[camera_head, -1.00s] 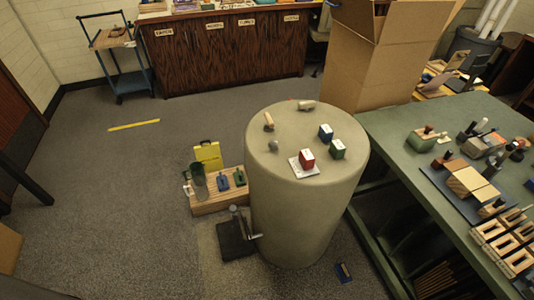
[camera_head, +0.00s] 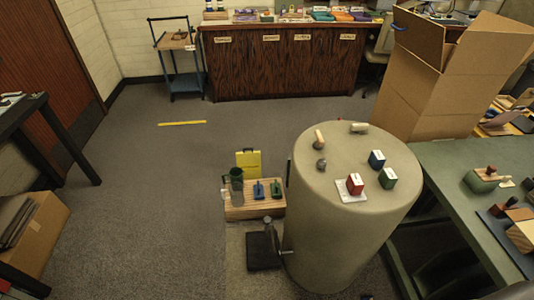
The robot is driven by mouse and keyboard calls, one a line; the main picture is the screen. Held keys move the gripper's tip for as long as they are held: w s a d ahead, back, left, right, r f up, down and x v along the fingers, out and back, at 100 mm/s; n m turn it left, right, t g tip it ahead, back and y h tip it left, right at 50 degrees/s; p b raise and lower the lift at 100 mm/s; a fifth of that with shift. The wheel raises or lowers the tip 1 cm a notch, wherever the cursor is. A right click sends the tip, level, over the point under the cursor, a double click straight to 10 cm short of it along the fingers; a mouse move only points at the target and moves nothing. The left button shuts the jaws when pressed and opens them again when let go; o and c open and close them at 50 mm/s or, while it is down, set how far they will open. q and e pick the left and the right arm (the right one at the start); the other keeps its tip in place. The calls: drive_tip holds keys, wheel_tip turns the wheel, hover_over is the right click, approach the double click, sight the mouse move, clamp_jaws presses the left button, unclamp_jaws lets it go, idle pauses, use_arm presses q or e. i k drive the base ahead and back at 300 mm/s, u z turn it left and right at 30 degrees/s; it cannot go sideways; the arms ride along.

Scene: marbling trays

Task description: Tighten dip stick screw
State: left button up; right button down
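No dip stick or screw can be made out for certain. A large beige drum (camera_head: 345,235) stands in the middle. On its top are a red block (camera_head: 355,183) on a white card (camera_head: 347,196), a blue block (camera_head: 377,159), a green block (camera_head: 387,178), a dark round knob (camera_head: 321,163) and two small tools with pale wooden handles, one standing (camera_head: 319,139) and one lying (camera_head: 359,127). Beside the drum's left foot is a black plate (camera_head: 263,252) with an upright grey lever. Neither of my grippers is in view.
A wooden block (camera_head: 250,210) left of the drum holds a yellow piece (camera_head: 248,161), a dark green cup (camera_head: 236,183) and small blue and green tools. A green table (camera_head: 450,197) and tall cardboard box (camera_head: 435,80) stand right. Open grey floor (camera_head: 160,210) lies left.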

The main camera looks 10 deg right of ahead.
sight(322, 164)
drive_tip(key=u, duration=0.2)
drive_tip(key=i, duration=0.9)
drive_tip(key=z, duration=2.1)
